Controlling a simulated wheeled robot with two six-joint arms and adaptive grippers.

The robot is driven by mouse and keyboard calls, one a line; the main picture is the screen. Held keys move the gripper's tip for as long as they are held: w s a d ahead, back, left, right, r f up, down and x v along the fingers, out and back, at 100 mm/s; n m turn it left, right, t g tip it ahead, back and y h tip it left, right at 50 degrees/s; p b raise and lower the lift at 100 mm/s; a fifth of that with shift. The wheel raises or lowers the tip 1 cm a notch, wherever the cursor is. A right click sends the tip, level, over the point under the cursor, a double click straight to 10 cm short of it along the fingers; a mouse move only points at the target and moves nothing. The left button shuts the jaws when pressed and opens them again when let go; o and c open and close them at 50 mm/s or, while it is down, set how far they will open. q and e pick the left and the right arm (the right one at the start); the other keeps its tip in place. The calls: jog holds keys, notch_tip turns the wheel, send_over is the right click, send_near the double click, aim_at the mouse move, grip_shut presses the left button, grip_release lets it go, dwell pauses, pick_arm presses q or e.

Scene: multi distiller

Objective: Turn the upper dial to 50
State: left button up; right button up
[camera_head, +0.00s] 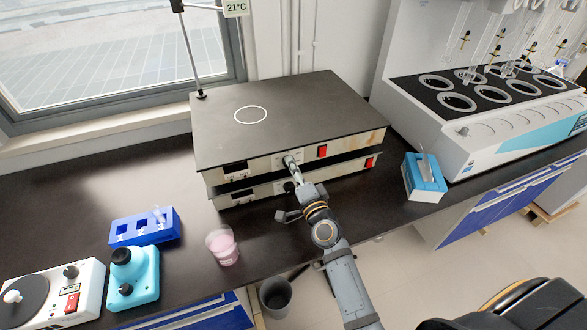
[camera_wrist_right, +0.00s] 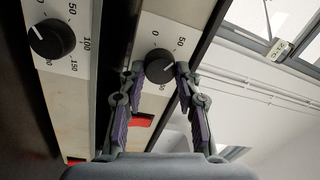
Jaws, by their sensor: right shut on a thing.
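Two flat hotplates are stacked on the dark bench, the upper one (camera_head: 290,115) with a dark top and a pale front panel. My right gripper (camera_head: 291,166) reaches that front panel and hides much of the upper dial. In the right wrist view the black upper dial (camera_wrist_right: 158,66) sits between the fingertips of my right gripper (camera_wrist_right: 157,74), which is shut on it. Printed 0 and 50 marks show beside it; its exact pointer setting is hard to read. The lower hotplate's black dial (camera_wrist_right: 50,38) stands apart, to the left. My left gripper is not in view.
A red switch (camera_head: 322,151) is right of the upper dial. A beaker of pink liquid (camera_head: 222,248), a blue rack (camera_head: 128,240) and a teal device (camera_head: 140,290) stand front left. A blue box (camera_head: 427,185) and a large white bath unit (camera_head: 470,150) stand right.

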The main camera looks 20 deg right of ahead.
jog(key=o, duration=1.1)
jog(key=shift+o, duration=0.2)
jog(key=s, duration=1.2)
jog(key=shift+d+f, duration=0.35)
jog(key=shift+d, duration=0.05)
